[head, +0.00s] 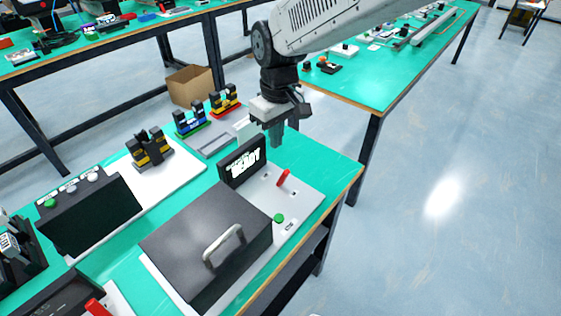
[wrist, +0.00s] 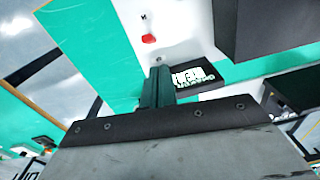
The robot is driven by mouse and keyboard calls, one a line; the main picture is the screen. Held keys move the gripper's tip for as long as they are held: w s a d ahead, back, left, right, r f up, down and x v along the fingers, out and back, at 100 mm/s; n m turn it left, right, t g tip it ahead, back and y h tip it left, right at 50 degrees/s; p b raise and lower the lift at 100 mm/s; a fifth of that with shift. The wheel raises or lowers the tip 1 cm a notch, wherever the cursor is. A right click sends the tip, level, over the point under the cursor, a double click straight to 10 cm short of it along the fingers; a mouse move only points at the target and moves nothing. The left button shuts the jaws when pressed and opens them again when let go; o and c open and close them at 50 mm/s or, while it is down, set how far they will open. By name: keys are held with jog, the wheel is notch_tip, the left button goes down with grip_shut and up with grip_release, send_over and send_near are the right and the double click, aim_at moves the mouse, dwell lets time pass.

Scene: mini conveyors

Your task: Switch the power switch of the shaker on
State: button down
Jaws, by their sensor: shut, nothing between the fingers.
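A machine with a white base (head: 304,189) stands on the near green table. It has a dark box (head: 190,228) with a handle, a display (head: 243,163) reading READY, a red lever (head: 284,178) and a green button (head: 279,218). No label shows which machine is the shaker, and I cannot tell which part is its power switch. My gripper (head: 276,142) is shut and empty, above the display's right end and apart from the lever. In the wrist view the shut fingers (wrist: 158,82) point toward the base, beside the display (wrist: 188,77) and below the red lever (wrist: 148,38).
A dark control panel (head: 88,212) with buttons stands at left. Another red lever (head: 97,307) shows at the bottom left. Small black-and-yellow devices (head: 149,148) stand behind. A cardboard box (head: 190,86) is on the floor. The floor at right is clear.

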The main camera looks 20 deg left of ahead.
jog(key=w+a+r, duration=0.2)
send_over(283, 178)
jog(key=w+a, duration=0.3)
jog(key=a, duration=0.2)
notch_tip(283, 178, down, 9)
jog(key=d+f, duration=0.1)
jog(key=s+d+f, duration=0.1)
jog(key=shift+d+n+t+y, duration=0.3)
jog(key=shift+n+y, duration=0.1)
jog(key=shift+s+d+f, duration=0.15)
jog(key=shift+d+f, duration=0.05)
jog(key=shift+d, duration=0.3)
